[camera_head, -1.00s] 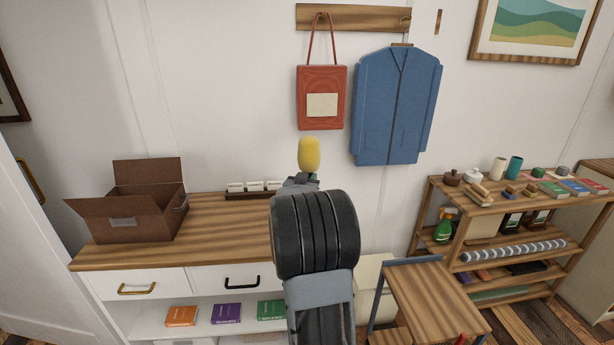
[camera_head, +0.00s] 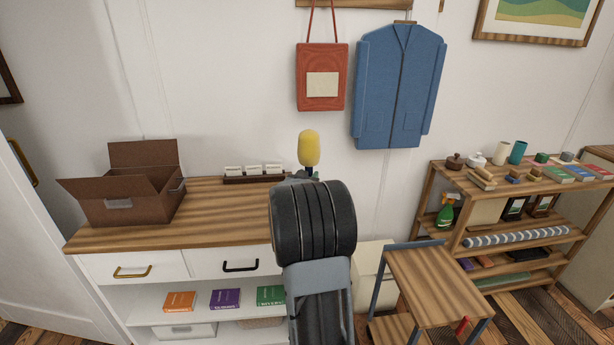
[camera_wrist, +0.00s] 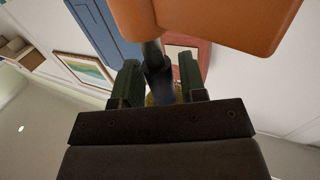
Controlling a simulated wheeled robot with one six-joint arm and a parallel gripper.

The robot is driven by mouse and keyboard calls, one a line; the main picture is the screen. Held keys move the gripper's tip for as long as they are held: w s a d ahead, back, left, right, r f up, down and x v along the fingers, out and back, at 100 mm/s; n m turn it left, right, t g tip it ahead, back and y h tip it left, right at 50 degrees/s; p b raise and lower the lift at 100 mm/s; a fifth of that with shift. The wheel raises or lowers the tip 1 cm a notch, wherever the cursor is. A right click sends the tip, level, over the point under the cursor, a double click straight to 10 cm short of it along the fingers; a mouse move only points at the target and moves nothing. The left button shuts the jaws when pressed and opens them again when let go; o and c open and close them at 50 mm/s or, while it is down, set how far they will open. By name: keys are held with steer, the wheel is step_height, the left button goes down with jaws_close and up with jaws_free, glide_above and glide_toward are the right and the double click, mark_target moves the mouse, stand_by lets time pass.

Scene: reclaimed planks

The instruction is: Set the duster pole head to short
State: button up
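The duster shows in the head view as a rounded yellow head (camera_head: 309,148) on a short dark shaft, upright just above my gripper (camera_head: 305,177). In the wrist view a dark pole (camera_wrist: 153,62) runs between the two dark green fingers of my gripper (camera_wrist: 158,78), which look closed around it. A large orange piece (camera_wrist: 215,22) fills the top of the wrist view, near the pole's end; I cannot tell whether it is the duster head. A little yellow shows behind the pole between the fingers. The head setting cannot be read, and my wrist hides the lower pole.
A wooden-topped cabinet (camera_head: 215,211) with an open brown box (camera_head: 130,190) stands at left. A red bag (camera_head: 322,92) and blue jacket (camera_head: 397,85) hang behind. A small wooden stand (camera_head: 435,285) and a filled shelf (camera_head: 478,206) stand at right.

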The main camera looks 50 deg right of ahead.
steer(key=shift+o, duration=1)
steer(key=shift+r, duration=0.25)
steer(key=shift+s+a, duration=0.1)
steer(key=shift+a, duration=0.05)
steer(key=v, duration=1.3)
steer(key=shift+s+a, duration=0.15)
steer(key=shift+a, duration=0.1)
steer(key=shift+f, duration=0.1)
